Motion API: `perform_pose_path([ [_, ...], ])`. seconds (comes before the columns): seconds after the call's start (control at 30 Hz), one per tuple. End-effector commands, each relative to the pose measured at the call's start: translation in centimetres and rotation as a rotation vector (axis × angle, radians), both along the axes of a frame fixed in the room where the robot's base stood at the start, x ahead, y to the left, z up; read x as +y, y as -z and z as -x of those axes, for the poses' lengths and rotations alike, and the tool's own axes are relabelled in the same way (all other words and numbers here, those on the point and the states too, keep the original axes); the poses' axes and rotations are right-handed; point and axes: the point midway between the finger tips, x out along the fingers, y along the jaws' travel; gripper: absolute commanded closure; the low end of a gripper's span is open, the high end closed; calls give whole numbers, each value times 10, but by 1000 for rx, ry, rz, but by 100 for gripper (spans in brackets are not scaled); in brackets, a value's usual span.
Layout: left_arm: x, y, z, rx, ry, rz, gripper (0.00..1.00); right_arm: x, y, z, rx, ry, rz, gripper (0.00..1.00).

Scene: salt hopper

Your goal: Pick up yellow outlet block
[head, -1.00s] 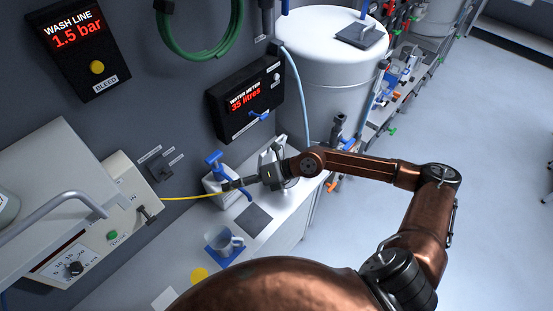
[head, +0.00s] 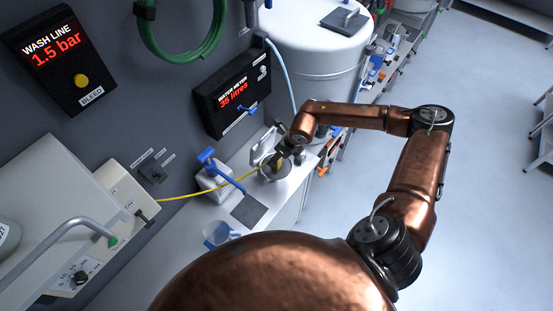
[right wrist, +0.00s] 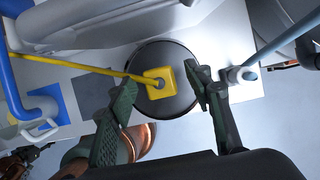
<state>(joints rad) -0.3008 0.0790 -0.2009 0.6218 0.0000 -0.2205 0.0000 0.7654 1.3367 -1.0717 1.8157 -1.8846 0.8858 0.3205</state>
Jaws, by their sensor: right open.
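In the head view the block (head: 279,163) shows small beneath my right gripper (head: 284,152). In the right wrist view my right gripper (right wrist: 162,85) is open, one finger on each side of the block. The fingers appear apart from it; their height above it is hard to tell.
The yellow hose (head: 178,197) runs left to the wall unit. A white block with a blue tap (head: 210,177) stands left of the plate. A large white tank (head: 312,65) stands behind, with a light blue hose (head: 283,72). A blue cup holder (head: 217,233) is nearer.

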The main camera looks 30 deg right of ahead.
Motion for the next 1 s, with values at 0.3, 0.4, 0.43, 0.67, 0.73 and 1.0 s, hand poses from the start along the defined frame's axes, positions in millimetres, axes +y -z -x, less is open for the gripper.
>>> perform_pose_path([
  [0.3, 0, -3, -4, -5, 0, 0, 60, 1, 10, -2, 1, 2, 0, 54],
  [0.4, 0, -3, -3, -3, 0, -1, 60, 1, 9, -2, 1, 2, 0, 59],
  [0.43, 0, -2, -2, -3, 0, -1, 60, 1, 9, -2, 1, 2, 0, 61],
  [0.67, 1, -2, -1, -1, 0, -1, 60, 1, 9, -2, 1, 1, -2, 77],
  [0.73, 1, -2, -1, -1, 0, -1, 60, 1, 9, -2, 0, 2, -1, 82],
  [1.0, 1, -2, 0, 1, -1, -1, 60, 1, 9, -2, 1, 1, -2, 100],
])
